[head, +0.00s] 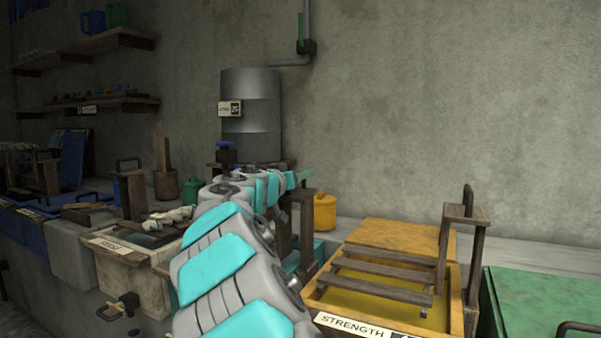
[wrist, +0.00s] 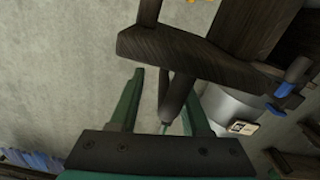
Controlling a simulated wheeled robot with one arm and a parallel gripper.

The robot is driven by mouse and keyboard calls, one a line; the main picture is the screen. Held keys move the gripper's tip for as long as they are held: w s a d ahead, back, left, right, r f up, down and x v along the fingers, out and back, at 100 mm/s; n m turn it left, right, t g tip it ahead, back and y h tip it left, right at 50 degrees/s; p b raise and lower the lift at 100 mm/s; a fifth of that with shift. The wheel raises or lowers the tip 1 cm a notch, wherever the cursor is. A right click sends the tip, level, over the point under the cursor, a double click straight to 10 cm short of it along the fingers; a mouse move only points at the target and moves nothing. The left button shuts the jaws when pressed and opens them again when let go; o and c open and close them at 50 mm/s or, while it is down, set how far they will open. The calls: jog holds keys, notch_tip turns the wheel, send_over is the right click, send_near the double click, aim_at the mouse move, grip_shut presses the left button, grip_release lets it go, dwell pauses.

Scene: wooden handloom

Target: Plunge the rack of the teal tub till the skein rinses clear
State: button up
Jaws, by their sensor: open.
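The teal tub (head: 325,247) shows only in part in the head view, behind my arm. A dark wooden upright frame (head: 306,215) stands over it, probably its rack's handle frame. My gripper (head: 303,176) is open at the top of this frame. In the wrist view its green fingers (wrist: 163,105) stand apart, with a dark rod (wrist: 178,98) between them, below a dark wooden crosspiece (wrist: 190,55). I cannot tell whether the rod touches a finger. The tub's water and any skein in it are hidden.
A yellow tub (head: 385,305) labelled STRENGTH, with a wooden rack, stands to the right, beside a green-lidded box (head: 545,300). A pale tub (head: 130,285) with a whitish bundle (head: 170,216) is left. A metal tank (head: 250,115) and yellow pot (head: 325,212) stand behind.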

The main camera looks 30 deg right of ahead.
jog(key=shift+w+d, duration=0.2)
jog(key=shift+w, duration=0.1)
jog(key=shift+a, duration=0.1)
grip_shut()
dwell(1.3)
